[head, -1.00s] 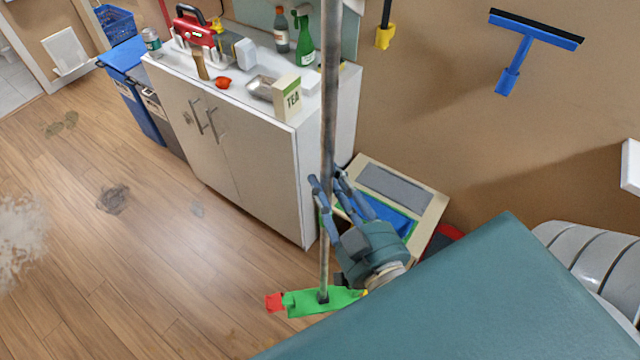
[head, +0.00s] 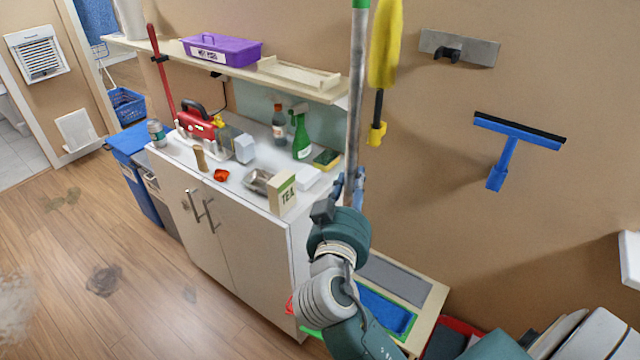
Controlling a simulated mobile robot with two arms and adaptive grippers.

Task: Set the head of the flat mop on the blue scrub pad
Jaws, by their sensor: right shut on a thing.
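The flat mop's long grey handle (head: 357,90) stands nearly upright in the head view. My right gripper (head: 349,188) is shut around this handle, beside the cabinet's right end. The mop's green head (head: 313,332) shows only in part at the bottom, left of my forearm, which hides the rest. I cannot tell whether the head touches anything. The blue scrub pad (head: 386,311) lies flat, with a green border, in a pale wooden frame (head: 437,300) right of my forearm. Its left part is hidden by my arm. My left gripper is not in view.
A white cabinet (head: 245,240) stands close left of the mop, with a tea box (head: 282,193) near its edge. A shelf (head: 225,68) hangs above it. A blue squeegee (head: 515,140) and a yellow tool (head: 385,45) hang on the wall. The floor at left is open.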

